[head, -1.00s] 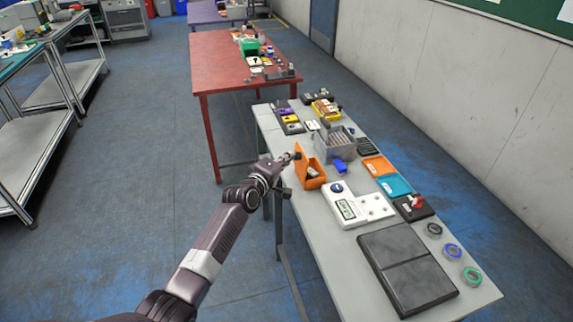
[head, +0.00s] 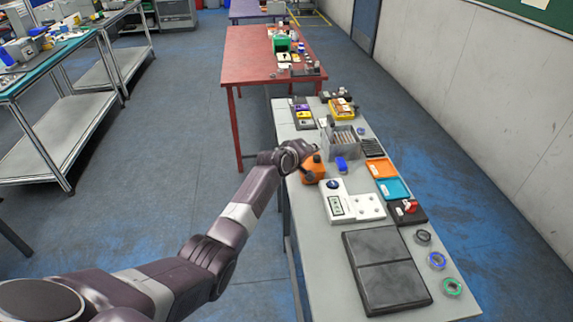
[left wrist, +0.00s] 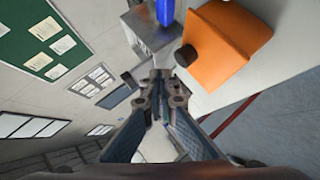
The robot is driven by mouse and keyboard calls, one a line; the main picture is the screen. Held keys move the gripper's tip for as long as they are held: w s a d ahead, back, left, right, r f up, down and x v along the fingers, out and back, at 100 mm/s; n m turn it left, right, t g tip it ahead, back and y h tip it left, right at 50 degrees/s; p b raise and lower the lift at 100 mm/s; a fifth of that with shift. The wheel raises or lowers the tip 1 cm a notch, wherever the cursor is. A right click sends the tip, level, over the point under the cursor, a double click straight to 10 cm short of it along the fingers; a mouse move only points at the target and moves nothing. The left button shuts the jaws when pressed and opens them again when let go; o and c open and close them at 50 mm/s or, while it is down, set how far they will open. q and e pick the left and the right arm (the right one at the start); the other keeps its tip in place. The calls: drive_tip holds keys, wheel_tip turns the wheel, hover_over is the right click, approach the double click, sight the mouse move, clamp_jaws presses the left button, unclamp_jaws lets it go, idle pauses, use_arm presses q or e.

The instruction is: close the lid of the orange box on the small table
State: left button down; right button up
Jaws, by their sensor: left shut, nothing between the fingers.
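The orange box (head: 313,171) stands on the near pale table, and its lid looks down over the body. Whether the lid is fully seated I cannot tell, since my left gripper partly hides the box's far side. In the left wrist view the orange box (left wrist: 222,45) fills the upper right as a closed block with a dark piece at its edge. My left gripper (head: 311,150) is shut and empty, just above and beside the box. Its fingertips (left wrist: 165,82) come close to the box; contact is unclear. My right gripper is out of view.
A blue item (head: 341,164) and a grey metal bin (head: 342,148) stand close to the box. A white scale (head: 339,208) is in front. Orange and teal trays (head: 394,189) lie to the right. The floor left of the table is free.

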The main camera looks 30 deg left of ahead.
use_arm(q)
drive_tip(key=shift+w+d+f, duration=0.25)
drive_tip(key=shift+d+f, duration=0.05)
drive_tip(key=shift+f, duration=0.1)
drive_tip(key=shift+w+f+b, duration=0.25)
drive_tip(key=shift+f+b, duration=0.05)
drive_tip(key=shift+b, duration=0.25)
drive_tip(key=shift+w+d+f, duration=0.15)
drive_tip(key=shift+d+f, duration=0.1)
drive_tip(key=shift+d, duration=0.15)
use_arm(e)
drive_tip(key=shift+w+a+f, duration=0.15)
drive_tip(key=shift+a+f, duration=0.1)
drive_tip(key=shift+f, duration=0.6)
use_arm(q)
drive_tip(key=shift+r, duration=0.1)
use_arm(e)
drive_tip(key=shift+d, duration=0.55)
